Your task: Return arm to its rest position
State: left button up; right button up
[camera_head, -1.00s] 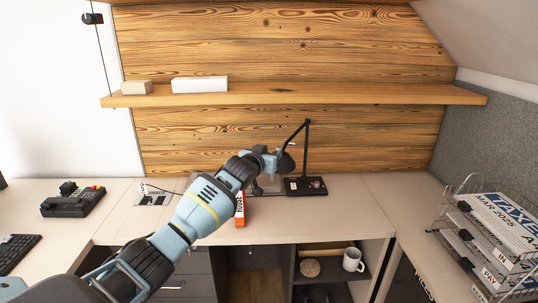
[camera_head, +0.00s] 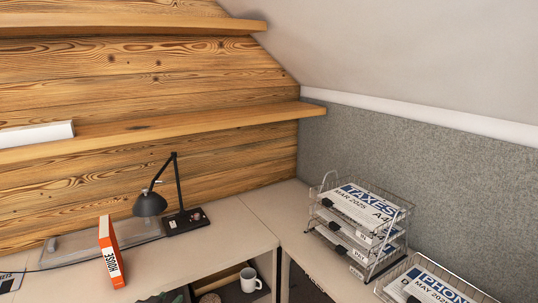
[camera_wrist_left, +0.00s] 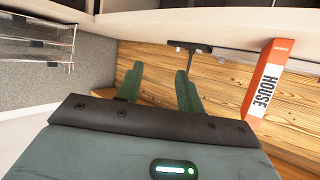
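My left gripper (camera_wrist_left: 159,69) shows in the left wrist view with its two green fingers apart and nothing held between them. No part of either arm shows in the head view. My right gripper is in neither view.
A black desk lamp (camera_head: 150,203) stands by the plank wall. Wire trays with papers (camera_head: 362,218) stand at the right, and more papers (camera_head: 430,287) lie in front. A white mug (camera_head: 250,280) sits below the desktop. A shelf (camera_head: 190,120) runs above.

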pick_arm(q)
jog(key=s+d+f+g, duration=0.1)
jog(key=s+d+f, duration=0.2)
jog(key=s+f, duration=0.35)
jog(key=s+d+f+g, duration=0.15)
jog(key=s+f, duration=0.25)
jog(key=s, duration=0.6)
jog(key=s+d+f, duration=0.1)
jog(key=s, duration=0.9)
jog(key=s+d+f+g, duration=0.1)
jog(key=s+d+f, duration=0.1)
jog(key=s, duration=0.9)
jog(key=shift+f+m, duration=0.15)
jog(key=shift+m, duration=0.15)
